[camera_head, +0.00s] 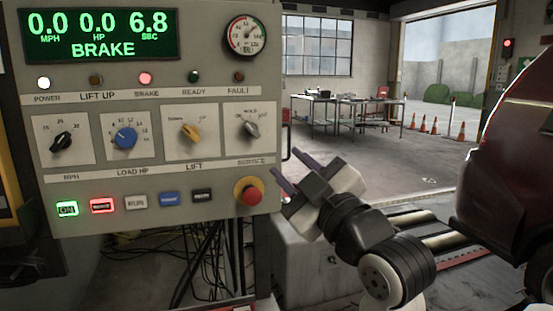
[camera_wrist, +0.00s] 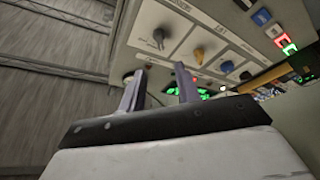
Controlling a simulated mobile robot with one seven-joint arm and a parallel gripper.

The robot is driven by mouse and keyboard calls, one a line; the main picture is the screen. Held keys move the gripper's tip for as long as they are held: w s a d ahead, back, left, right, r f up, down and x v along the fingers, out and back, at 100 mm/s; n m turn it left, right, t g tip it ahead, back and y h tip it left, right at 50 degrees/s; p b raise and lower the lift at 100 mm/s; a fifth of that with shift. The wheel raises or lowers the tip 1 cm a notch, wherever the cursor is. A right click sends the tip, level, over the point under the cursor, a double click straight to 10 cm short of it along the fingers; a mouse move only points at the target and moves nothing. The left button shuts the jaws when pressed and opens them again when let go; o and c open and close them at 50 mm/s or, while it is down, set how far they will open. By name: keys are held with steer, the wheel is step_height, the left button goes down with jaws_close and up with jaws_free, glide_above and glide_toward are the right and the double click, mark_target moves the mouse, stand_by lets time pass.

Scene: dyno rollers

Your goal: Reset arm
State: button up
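My gripper (camera_head: 291,172) is at the right edge of the control panel (camera_head: 150,187), beside and above the red emergency stop button. Its two grey fingers are apart with nothing between them. In the wrist view my gripper (camera_wrist: 160,90) shows the same gap between the fingers, with the panel beyond and above them. The panel display (camera_head: 98,36) reads 0.0 MPH, 0.0 HP, 6.8 SEC and BRAKE. I cannot tell the exact distance between the fingers and the panel.
The red emergency stop button (camera_head: 249,191) juts out at the panel's lower right. A dark red vehicle (camera_head: 510,170) stands at the right. A table (camera_head: 345,100) and several traffic cones (camera_head: 435,124) are farther back. The floor between them is open.

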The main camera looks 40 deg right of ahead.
steer(key=shift+s+a+f, duration=0.1)
steer(key=shift+s+f, duration=0.1)
steer(key=shift+s, duration=0.45)
steer(key=shift+w, duration=0.1)
